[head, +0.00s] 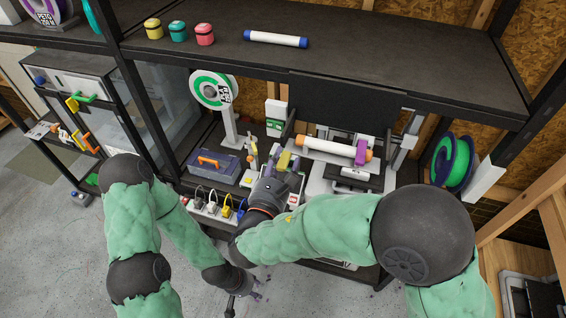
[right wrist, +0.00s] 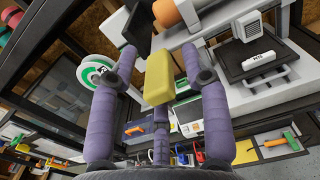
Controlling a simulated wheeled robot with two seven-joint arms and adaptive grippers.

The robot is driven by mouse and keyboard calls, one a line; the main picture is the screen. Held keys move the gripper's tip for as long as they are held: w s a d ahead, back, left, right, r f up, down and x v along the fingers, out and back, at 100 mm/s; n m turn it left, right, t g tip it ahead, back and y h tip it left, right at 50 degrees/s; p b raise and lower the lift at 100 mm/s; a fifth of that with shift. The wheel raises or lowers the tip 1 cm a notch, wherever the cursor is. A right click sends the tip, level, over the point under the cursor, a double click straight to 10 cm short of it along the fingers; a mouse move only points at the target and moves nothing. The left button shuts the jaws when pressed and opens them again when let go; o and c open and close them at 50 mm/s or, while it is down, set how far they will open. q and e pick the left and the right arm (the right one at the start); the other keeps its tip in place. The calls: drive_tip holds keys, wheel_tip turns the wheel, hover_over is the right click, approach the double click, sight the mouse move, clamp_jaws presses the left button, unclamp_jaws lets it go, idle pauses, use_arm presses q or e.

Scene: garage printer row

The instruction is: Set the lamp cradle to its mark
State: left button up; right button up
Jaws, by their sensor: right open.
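A white tube with orange ends (head: 325,148) lies across the machine in the middle of the shelf, with a purple block (head: 361,152) around its right part. One orange end (right wrist: 176,12) shows at the top of the right wrist view. A yellow block (head: 283,160) is left of the tube; I cannot tell which part, if any, is the lamp cradle. My right gripper (head: 275,172) is open near the yellow block, which shows between its fingers (right wrist: 158,78); contact is unclear. My left gripper (head: 254,287) hangs low before the shelf, its fingers too small to read. No mark is clearly visible.
A green-and-white spool (head: 213,89) stands left, a blue-grey box with an orange handle (head: 213,163) below it. A white strip with several plugs (head: 212,208) runs along the front. The upper shelf (head: 400,62) overhangs the machine. Open floor lies in front.

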clamp_jaws()
drive_tip(key=shift+s+r+g+p, duration=0.1)
drive_tip(key=shift+r+g+p, duration=0.2)
drive_tip(key=shift+p, duration=0.5)
wheel_tip(320, 180, up, 5)
drive_tip(key=g+y+p, duration=0.1)
drive_tip(key=g+p, duration=0.3)
drive_tip(key=p, duration=0.5)
drive_tip(key=g+y+p, duration=0.1)
drive_tip(key=g+p, duration=0.3)
drive_tip(key=p, duration=0.5)
drive_tip(key=shift+r+y, duration=0.1)
drive_tip(key=shift+y, duration=0.3)
drive_tip(key=shift+w+r+g+p, duration=0.15)
drive_tip(key=shift+g+p, duration=0.45)
drive_tip(key=shift+p, duration=0.6)
drive_tip(key=shift+y, duration=0.3)
